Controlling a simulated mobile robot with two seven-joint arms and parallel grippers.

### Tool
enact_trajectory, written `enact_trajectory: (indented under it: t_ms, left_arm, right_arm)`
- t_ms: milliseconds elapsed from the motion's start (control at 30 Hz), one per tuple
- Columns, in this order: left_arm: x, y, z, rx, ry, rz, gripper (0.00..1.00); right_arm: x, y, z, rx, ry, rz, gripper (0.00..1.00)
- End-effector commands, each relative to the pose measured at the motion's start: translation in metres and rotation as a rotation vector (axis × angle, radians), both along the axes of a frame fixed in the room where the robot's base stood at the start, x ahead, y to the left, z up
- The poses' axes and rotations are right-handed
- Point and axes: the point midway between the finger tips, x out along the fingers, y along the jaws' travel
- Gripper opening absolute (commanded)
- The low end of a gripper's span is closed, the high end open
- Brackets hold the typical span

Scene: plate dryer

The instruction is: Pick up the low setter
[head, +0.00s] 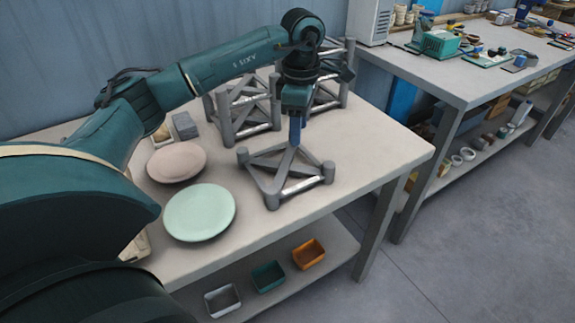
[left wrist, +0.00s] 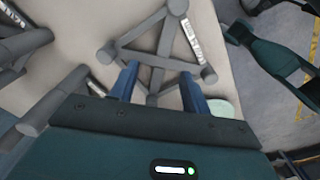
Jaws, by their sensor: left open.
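The low setter (head: 300,186) is a low grey triangular frame with round corner posts and a pale label on one bar. It stands on the grey table, near the right front edge. My left gripper (head: 296,138) points down over its far part, with blue fingers. In the left wrist view, the left gripper (left wrist: 160,72) is open, and a bar of the low setter (left wrist: 150,59) runs across between the fingertips. I cannot tell whether the fingers touch it. My right gripper is not in view.
Taller grey setters (head: 244,110) stand close behind. A pinkish plate (head: 177,162) and a pale green plate (head: 200,212) lie to the left. A grey block (head: 184,126) is farther back. The table's right end (head: 385,145) is clear.

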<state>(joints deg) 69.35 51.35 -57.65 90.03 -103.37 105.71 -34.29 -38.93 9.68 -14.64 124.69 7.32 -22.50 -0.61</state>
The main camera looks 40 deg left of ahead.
Motion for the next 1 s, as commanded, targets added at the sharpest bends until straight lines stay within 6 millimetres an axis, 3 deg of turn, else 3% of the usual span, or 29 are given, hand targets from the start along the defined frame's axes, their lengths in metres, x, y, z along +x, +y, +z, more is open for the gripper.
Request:
enact_trajectory:
  t_ms: [200,467,700,1000]
  left_arm:
    - [-0.001,0.0,-0.04,-0.001,0.003,0.0,0.47]
    - [-0.003,0.0,-0.059,-0.003,0.002,0.0,0.47]
    - [-0.01,0.0,-0.094,-0.003,0.003,0.001,0.47]
    - [-0.009,0.0,-0.103,-0.004,-0.002,0.0,0.47]
  right_arm:
    - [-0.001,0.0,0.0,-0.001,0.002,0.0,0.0]
    - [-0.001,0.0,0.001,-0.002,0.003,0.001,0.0]
    - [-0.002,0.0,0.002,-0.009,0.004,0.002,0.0]
    - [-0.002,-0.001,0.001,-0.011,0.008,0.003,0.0]
